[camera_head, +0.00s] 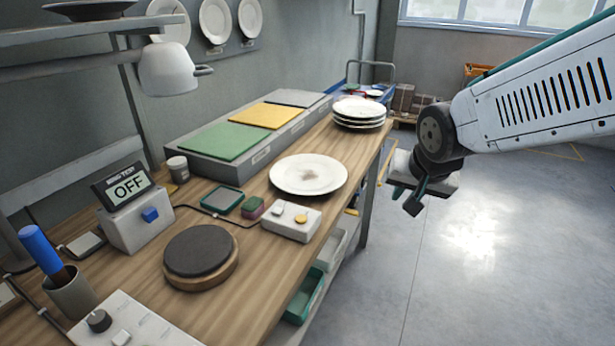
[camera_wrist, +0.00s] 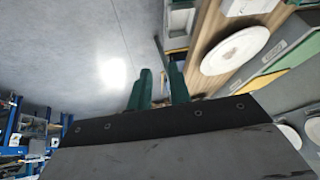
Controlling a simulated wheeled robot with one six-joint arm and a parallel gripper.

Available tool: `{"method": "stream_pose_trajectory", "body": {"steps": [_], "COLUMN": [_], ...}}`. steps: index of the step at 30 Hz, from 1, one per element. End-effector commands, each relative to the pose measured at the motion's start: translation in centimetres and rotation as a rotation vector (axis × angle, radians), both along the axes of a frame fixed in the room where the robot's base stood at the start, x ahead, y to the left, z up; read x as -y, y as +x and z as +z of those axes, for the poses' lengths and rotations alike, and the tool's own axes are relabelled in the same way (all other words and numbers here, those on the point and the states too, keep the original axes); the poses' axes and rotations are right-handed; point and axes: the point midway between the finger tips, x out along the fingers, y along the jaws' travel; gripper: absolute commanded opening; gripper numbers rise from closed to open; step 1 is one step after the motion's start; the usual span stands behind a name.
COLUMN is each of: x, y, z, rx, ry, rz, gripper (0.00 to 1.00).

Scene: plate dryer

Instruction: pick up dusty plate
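The dusty plate (camera_head: 287,176) is a round white plate with a brownish smudge near its middle. It lies flat on the wooden workbench (camera_head: 245,275), near the bench's right edge in the head view. In the wrist view the plate (camera_wrist: 236,50) shows at the upper right. My gripper (camera_head: 416,194) hangs over the floor to the right of the bench, apart from the plate. In the wrist view its two green fingers (camera_wrist: 160,80) are apart with a gap between them. Nothing shows between them.
A stack of white plates (camera_head: 358,115) stands farther back. A button box (camera_head: 291,221) and a small green tray (camera_head: 221,199) sit in front of the plate. A grey rack with green (camera_head: 222,141) and yellow (camera_head: 268,115) pads lies behind it. The floor at right is clear.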

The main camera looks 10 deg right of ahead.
Motion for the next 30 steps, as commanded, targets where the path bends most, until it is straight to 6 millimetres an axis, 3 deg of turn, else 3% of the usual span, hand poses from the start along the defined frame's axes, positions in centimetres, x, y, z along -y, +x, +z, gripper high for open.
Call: {"method": "stream_pose_trajectory", "body": {"steps": [1,6,12,16,21,30], "x": [0.0,-0.7,-2.8,-4.1,-5.0,-5.8], "y": [2.7,10.7,16.9,18.8,19.7,22.3], "z": [-1.4,-5.1,-9.8,-12.0,-13.4,-14.5], "rx": [0.049,0.26,0.443,0.506,0.54,0.547], "ry": [0.032,0.211,0.512,0.693,0.836,0.869], "rz": [-0.044,-0.177,-0.276,-0.315,-0.34,-0.343], "gripper": [0.2,0.2,0.2,0.2,0.2,0.2]}}
